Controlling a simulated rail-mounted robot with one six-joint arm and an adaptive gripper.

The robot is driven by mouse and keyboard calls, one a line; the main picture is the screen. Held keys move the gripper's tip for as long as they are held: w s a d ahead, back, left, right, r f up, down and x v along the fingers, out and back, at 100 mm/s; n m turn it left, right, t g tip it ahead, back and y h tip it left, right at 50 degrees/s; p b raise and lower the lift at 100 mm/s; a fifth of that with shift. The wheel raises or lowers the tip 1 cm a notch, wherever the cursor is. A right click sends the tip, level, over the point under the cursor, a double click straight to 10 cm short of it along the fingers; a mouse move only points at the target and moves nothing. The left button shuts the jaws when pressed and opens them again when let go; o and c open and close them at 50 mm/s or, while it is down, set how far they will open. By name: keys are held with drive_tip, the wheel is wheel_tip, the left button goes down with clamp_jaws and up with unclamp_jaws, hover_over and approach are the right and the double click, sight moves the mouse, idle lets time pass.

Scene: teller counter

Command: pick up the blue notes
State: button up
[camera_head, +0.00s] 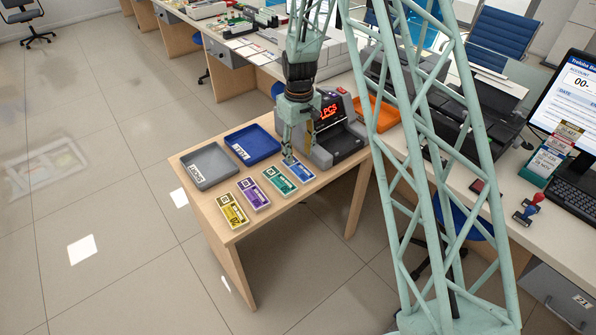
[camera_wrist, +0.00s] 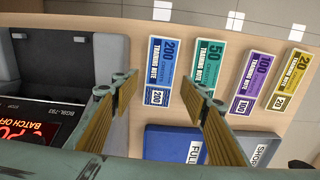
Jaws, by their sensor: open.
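The blue notes (camera_head: 301,173) are a flat bundle at the right end of a row of note bundles on the small wooden table, beside the counting machine. In the wrist view the blue notes (camera_wrist: 161,70) are marked 200 and lie between the lines of my two fingers. My gripper (camera_head: 288,159) points down above the table, close to the blue notes. In the wrist view my gripper (camera_wrist: 163,88) is open, with nothing between its fingers. The gap in height to the notes is hard to judge.
Green notes (camera_head: 279,181), purple notes (camera_head: 253,193) and yellow notes (camera_head: 231,210) lie to the left. A blue tray (camera_head: 253,146) and a grey tray (camera_head: 208,166) stand behind the row. The counting machine (camera_head: 339,130) stands close on the right.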

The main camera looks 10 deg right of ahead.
sight(298, 168)
drive_tip(key=shift+f, duration=0.9)
drive_tip(key=shift+w+a+f+b, duration=0.1)
drive_tip(key=shift+f+b, duration=0.2)
drive_tip(key=shift+f, duration=1)
drive_tip(key=shift+w+f+b, duration=0.1)
drive_tip(key=shift+f+b, duration=0.2)
drive_tip(key=shift+f, duration=1)
drive_tip(key=shift+c, duration=0.2)
drive_tip(key=c, duration=0.6)
